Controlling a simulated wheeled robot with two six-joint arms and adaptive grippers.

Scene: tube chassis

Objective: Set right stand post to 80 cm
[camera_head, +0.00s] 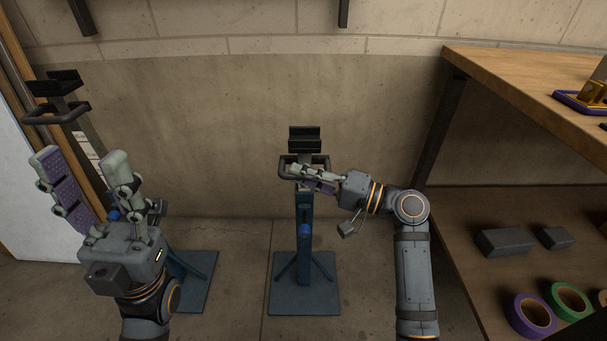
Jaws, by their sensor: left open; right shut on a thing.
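The right stand (304,255) stands upright near the middle, a blue post on a square blue base plate (304,300). A blue knob (305,230) is on the post's front. A dark cradle (304,139) tops it, with a handle loop (288,168) below. My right gripper (298,175) reaches in from the right and is shut on the handle loop. Any height marks on this post are too small to read. My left gripper (85,175) is open, in front of the left stand (62,85), and hides much of its post.
A wooden bench (500,75) with a lower shelf is on the right. Grey blocks (505,242) and tape rolls, purple (533,316) and green (569,300), lie on the shelf. A concrete wall is close behind the stands. A white panel (30,190) stands at the left.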

